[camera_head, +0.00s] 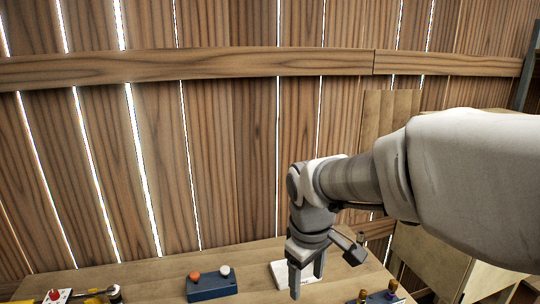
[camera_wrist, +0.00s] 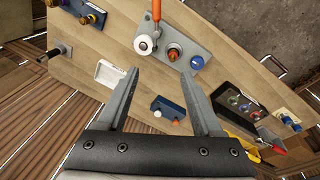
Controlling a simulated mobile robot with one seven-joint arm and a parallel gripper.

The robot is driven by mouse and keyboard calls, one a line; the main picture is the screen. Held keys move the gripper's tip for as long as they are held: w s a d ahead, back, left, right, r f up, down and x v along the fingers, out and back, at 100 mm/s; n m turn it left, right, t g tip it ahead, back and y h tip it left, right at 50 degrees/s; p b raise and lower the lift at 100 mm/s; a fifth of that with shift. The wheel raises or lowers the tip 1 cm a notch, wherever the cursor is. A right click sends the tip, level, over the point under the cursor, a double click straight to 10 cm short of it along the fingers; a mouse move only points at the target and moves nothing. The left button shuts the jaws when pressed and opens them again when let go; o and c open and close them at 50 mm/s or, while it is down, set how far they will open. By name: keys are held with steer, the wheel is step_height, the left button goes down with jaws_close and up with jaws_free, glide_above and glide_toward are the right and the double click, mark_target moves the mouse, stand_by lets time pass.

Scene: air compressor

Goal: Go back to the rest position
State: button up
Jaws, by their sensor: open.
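My gripper (camera_head: 305,277) hangs over the wooden table in the head view, fingers pointing down. A blue box (camera_head: 212,288) with an orange and a white knob stands to the left of my gripper; in the wrist view the blue box (camera_wrist: 168,108) shows between the fingers.
The wooden table (camera_head: 150,276) runs along a plank wall (camera_head: 250,150). A dark block (camera_head: 380,297) with brass knobs stands at the front right. Space above the table is clear.

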steer(key=s+d+r+m+t, duration=0.1)
steer(key=s+d+r+m, duration=0.1)
steer(key=s, duration=0.5)
steer(key=s+d+r+m+t, duration=0.2)
steer(key=s+d+r+m, duration=0.1)
steer(key=s+d+m, duration=0.2)
steer(key=shift+s+r+m+t, duration=0.3)
steer(key=shift+s+m, duration=0.3)
steer(key=shift+s, duration=0.25)
